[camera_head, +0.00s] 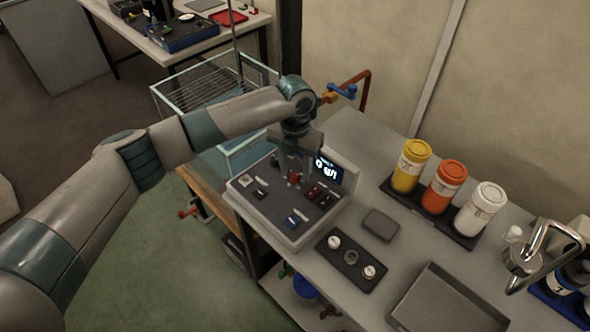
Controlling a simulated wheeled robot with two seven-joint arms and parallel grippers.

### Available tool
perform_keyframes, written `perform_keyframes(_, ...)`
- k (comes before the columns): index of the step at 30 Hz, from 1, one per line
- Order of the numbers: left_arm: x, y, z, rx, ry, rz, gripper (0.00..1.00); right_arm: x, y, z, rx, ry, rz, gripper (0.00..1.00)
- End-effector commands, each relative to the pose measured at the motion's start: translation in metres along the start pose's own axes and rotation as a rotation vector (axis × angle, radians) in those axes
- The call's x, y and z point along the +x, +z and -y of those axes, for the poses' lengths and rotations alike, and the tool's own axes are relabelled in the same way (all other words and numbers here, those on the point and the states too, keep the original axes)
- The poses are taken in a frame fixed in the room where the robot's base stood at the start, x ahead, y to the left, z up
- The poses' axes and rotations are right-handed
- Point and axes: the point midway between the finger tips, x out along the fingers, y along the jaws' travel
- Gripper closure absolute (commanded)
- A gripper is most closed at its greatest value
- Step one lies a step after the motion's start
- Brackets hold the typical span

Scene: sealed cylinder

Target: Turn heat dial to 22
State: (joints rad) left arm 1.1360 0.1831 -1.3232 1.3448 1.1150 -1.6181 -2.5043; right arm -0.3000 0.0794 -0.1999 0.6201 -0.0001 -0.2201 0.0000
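The grey control panel (265,216) stands on the left part of the workbench, with a small lit display (328,169) on its raised back; I cannot read its figures surely. My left gripper (294,174) points down over the upper middle of the panel. A small red knob (293,177) shows at its fingertips; whether they touch it is too small to tell. The heat dial cannot be told apart surely, and the gripper hides part of the panel. Dark red switches (314,192) and a blue switch (292,222) sit nearby. My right gripper is not in view.
Yellow (411,165), orange (444,187) and white (481,208) jars stand in a rack at the right.

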Motion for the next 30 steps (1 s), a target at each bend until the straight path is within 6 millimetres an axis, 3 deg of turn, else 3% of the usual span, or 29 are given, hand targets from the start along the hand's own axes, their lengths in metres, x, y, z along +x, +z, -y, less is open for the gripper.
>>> perform_keyframes(10, 0.001, -0.001, 0.0, 0.0, 0.0, -0.004, 0.6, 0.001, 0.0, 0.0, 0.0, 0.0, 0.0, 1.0)
perform_keyframes(17, -0.013, -0.001, 0.0, 0.001, 0.0, -0.002, 0.6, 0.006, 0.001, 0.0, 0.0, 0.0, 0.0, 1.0)
perform_keyframes(23, -0.043, 0.0, 0.0, 0.0, 0.001, 0.0, 0.6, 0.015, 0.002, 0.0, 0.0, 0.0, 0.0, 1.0)
perform_keyframes(30, -0.092, 0.0, 0.0, 0.001, 0.002, 0.001, 0.6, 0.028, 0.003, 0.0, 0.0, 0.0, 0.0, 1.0)
